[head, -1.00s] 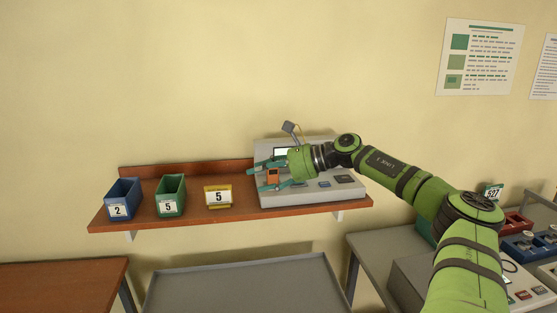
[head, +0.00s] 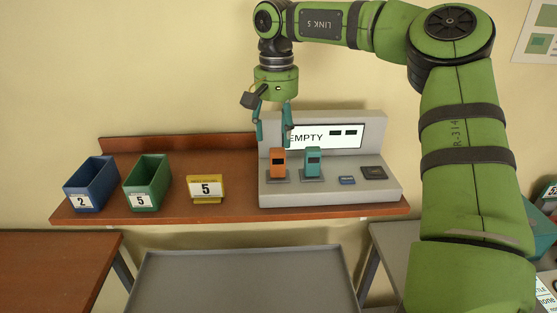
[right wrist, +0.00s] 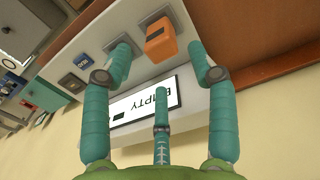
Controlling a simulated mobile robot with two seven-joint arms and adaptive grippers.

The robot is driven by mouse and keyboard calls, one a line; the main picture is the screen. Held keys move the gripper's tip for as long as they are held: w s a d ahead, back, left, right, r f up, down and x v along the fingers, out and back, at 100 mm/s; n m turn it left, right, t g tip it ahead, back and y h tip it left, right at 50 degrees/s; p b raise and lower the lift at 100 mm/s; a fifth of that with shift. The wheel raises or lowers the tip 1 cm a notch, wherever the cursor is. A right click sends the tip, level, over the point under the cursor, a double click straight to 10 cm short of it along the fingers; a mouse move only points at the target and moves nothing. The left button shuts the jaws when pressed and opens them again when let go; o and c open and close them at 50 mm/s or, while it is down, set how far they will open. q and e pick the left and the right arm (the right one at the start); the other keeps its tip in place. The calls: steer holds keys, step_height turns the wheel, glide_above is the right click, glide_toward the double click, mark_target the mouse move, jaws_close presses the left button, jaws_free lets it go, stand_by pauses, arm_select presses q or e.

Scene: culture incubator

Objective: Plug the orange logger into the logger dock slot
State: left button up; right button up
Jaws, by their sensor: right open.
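The orange logger (head: 278,162) stands upright on the leftmost base of the grey logger dock (head: 330,198), on the wooden shelf. It also shows in the right wrist view (right wrist: 160,42). A teal logger (head: 313,162) stands upright just right of it. My right gripper (head: 273,138) points down above and slightly left of the orange logger. Its fingers are spread and hold nothing. In the right wrist view the orange logger lies beyond the gap between the fingertips (right wrist: 160,58). How deep the logger sits is too small to tell. My left gripper is not in view.
The dock screen (head: 345,136) reads "EMPTY", partly hidden by a finger. A blue piece (head: 347,181) and a dark square pad (head: 373,172) lie at the dock's right. A blue bin (head: 91,184), a green bin (head: 148,182) and a yellow sign (head: 206,188) stand left on the shelf.

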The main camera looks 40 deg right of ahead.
mark_target(278, 150)
steer(key=f, duration=0.5)
steer(key=shift+d, duration=0.25)
step_height(278, 150, down, 3)
steer(key=shift+w+f+b, duration=0.1)
steer(key=shift+f+b, duration=0.05)
steer(key=shift+b, duration=0.9)
steer(key=shift+f+b, duration=0.3)
steer(key=shift+f, duration=0.15)
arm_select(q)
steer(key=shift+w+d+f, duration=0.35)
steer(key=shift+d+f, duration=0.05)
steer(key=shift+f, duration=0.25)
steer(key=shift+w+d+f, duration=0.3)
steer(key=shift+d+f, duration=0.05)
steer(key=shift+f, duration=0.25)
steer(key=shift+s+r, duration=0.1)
arm_select(e)
jaws_close()
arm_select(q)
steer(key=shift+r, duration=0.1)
arm_select(e)
steer(key=shift+r, duration=0.15)
